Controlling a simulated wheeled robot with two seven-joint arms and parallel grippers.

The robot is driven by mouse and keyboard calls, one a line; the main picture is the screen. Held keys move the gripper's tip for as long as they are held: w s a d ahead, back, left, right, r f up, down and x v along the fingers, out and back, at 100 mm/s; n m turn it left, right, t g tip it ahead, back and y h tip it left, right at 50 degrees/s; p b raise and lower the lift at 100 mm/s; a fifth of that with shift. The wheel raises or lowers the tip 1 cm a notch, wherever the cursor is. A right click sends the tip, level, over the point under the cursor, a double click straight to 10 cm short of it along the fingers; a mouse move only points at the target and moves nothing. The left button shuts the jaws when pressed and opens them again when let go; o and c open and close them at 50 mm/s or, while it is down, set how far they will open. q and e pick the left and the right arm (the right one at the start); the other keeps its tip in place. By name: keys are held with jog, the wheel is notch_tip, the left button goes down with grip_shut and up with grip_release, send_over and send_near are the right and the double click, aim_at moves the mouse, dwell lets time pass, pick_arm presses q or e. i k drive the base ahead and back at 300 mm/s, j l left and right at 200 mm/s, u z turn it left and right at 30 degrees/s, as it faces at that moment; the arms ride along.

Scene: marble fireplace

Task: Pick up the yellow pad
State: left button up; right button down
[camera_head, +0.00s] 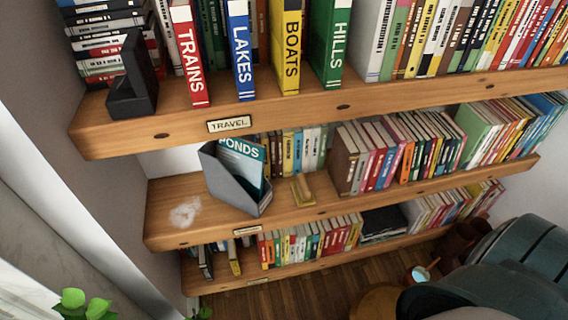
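A small yellow-tan pad-like block (302,190) is on the middle shelf, near its front edge. It is just right of the grey file holder (228,187) and left of a row of books. It looks slightly tilted, and its details are too small to tell. Neither of my grippers shows in the head view.
The grey holder contains a teal "PONDS" book (242,160). A white smudge (185,212) marks the bare left end of the middle shelf (165,205). The top shelf holds spaced upright books and a black bookend (133,85). Dark rounded shapes fill the lower right.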

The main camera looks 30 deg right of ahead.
aim_at(301, 189)
jog(key=k+j, duration=0.1)
jog(key=j, duration=1.05)
jog(key=k+j, duration=0.15)
jog(key=j, duration=0.4)
jog(key=k+z, duration=0.15)
jog(key=z, duration=0.35)
jog(key=l+z, duration=0.2)
jog(key=z, duration=0.3)
jog(key=k+l, duration=0.15)
